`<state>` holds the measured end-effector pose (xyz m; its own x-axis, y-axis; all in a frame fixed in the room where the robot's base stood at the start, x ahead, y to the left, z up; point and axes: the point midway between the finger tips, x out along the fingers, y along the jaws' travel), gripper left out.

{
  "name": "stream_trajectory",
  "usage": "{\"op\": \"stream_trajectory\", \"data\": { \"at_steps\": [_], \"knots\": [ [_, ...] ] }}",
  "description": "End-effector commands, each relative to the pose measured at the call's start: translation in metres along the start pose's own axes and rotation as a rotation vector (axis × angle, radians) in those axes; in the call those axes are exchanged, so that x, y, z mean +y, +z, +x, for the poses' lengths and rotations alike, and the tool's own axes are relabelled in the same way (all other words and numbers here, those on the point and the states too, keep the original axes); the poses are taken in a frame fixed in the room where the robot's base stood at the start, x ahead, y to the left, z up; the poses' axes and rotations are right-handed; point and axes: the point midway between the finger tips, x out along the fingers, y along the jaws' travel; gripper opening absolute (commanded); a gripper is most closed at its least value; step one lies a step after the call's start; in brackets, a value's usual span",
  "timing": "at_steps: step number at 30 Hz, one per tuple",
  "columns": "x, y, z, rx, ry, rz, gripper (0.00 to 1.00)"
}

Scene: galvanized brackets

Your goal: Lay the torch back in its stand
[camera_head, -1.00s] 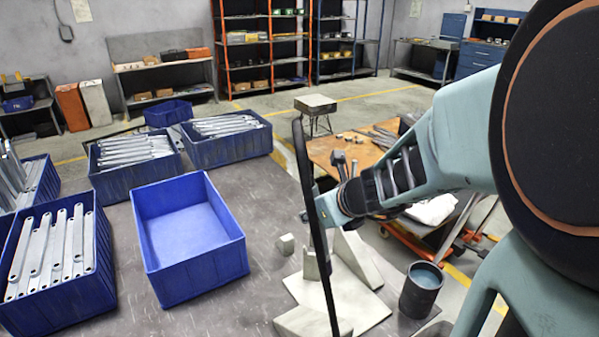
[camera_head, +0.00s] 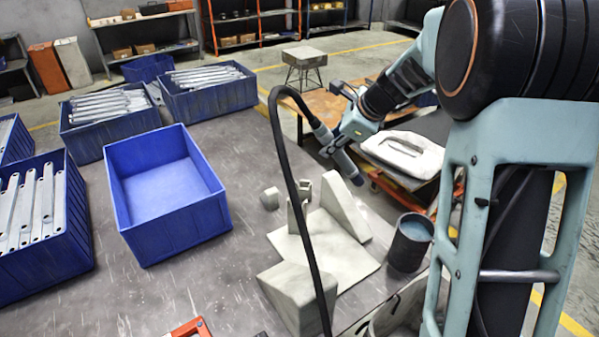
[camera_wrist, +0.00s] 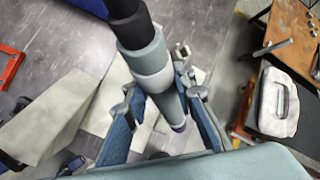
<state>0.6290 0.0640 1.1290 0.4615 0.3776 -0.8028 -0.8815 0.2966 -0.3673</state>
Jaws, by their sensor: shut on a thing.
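The torch (camera_head: 322,133) is a grey-green tube with a dark hose arching from its upper end and hanging down in front. My gripper (camera_head: 342,136) is shut on it and holds it tilted in the air, above and behind the pale plate. In the wrist view, the torch (camera_wrist: 153,62) runs between the two blue fingers of my gripper (camera_wrist: 168,112). What looks like the stand is a pale upright with a forked top (camera_head: 305,186), on a pale base plate (camera_head: 345,262). The torch is apart from it. The hose hides part of the upright.
A pale wedge (camera_head: 345,208) and a pale block (camera_head: 290,290) stand on the plate. A dark cup (camera_head: 410,243) is at its right. An empty blue bin (camera_head: 125,205) is left, with bins of metal bars beyond. A small pale cube (camera_head: 270,198) lies nearby.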

Motion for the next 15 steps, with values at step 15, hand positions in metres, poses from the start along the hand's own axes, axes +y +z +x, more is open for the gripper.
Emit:
{"op": "stream_trajectory", "data": {
  "at_steps": [15],
  "knots": [
    [0.0, 0.004, 0.153, -0.124, 0.072, -0.87, 0.0]
  ]
}}
